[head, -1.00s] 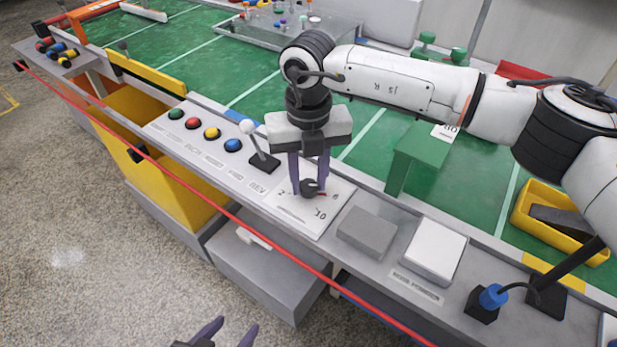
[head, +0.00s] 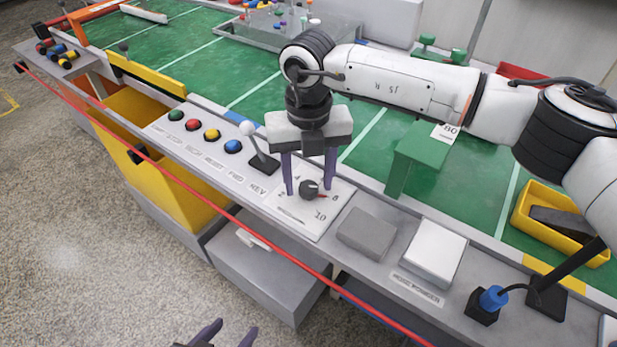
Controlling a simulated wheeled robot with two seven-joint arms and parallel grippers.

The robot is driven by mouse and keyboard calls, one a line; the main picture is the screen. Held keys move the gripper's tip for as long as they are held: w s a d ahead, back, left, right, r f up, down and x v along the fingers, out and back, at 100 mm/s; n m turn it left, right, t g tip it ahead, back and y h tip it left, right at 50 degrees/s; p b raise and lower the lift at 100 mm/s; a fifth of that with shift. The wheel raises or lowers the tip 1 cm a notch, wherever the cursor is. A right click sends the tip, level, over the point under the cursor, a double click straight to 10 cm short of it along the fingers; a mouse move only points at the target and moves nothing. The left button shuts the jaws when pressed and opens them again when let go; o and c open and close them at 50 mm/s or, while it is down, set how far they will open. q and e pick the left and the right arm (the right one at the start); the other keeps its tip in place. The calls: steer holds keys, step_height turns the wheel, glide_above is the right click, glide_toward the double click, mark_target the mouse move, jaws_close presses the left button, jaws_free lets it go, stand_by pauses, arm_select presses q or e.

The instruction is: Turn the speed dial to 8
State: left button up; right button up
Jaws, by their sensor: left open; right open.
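The speed dial is a dark round knob (head: 308,189) on a white plate (head: 292,212) set in the console ledge. Its small red pointer aims right and slightly down, toward the mark that looks like 8. The 10 shows on the near right of the plate and smaller numbers on the left and far side. My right gripper (head: 310,192) points down over the dial, its two purple fingers spread on either side of the knob with gaps between. My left gripper (head: 228,335) is open and empty at the bottom edge, above the floor, far from the dial.
Left of the dial are a lever with a white ball (head: 248,128) and several coloured buttons (head: 212,134). Right are a grey block (head: 367,233) and a white block (head: 435,251). A green stand (head: 420,150) is behind; a red cord (head: 270,253) runs along the front.

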mark_target(309, 186)
step_height(309, 186, up, 10)
stand_by(0.4)
steer(key=shift+r, duration=0.1)
